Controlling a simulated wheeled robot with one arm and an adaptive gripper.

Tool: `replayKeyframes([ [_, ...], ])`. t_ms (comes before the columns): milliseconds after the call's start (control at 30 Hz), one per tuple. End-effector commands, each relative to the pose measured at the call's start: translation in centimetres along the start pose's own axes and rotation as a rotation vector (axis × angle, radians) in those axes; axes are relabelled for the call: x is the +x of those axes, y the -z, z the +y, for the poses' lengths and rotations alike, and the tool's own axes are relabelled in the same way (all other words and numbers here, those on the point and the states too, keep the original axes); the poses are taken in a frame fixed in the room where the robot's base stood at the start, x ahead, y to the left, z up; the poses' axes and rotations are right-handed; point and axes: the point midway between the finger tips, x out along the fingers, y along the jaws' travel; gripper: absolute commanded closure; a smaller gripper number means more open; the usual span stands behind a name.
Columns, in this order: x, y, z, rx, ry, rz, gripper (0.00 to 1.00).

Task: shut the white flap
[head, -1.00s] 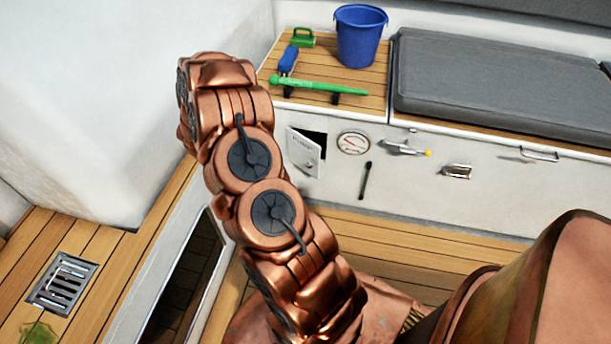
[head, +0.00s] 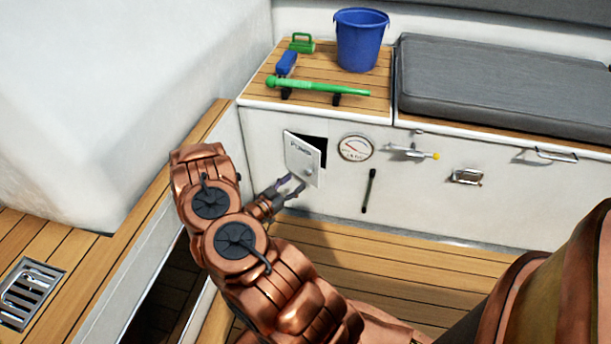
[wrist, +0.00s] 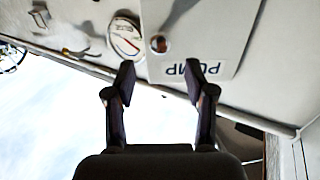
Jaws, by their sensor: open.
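The white flap (head: 301,156), lettered "PUMP", stands ajar on the front of the white locker. A dark opening shows along its top and right side. In the wrist view the flap (wrist: 205,45) fills the upper middle, with its lettering upside down and a round knob or latch near its edge. My gripper (head: 291,186) is open and empty, just below and in front of the flap's lower left part. In the wrist view my gripper (wrist: 158,80) has its fingertips spread over the lettered edge; I cannot tell whether they touch it.
A round gauge (head: 355,148), a black handle (head: 369,191), a valve with a yellow tip (head: 413,152) and a latch (head: 466,177) sit right of the flap. The wooden floor (head: 370,250) ahead is clear.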

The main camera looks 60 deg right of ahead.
Motion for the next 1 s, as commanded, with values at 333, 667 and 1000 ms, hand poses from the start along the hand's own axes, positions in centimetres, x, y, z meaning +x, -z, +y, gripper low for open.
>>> replayKeyframes([
  [333, 3.8, -0.2, 0.1, 0.000, -0.002, -0.001, 0.46],
  [667, 6.2, -0.1, 0.0, -0.001, 0.000, -0.003, 0.46],
  [1000, 6.5, -0.1, 0.0, -0.001, 0.001, -0.002, 0.46],
])
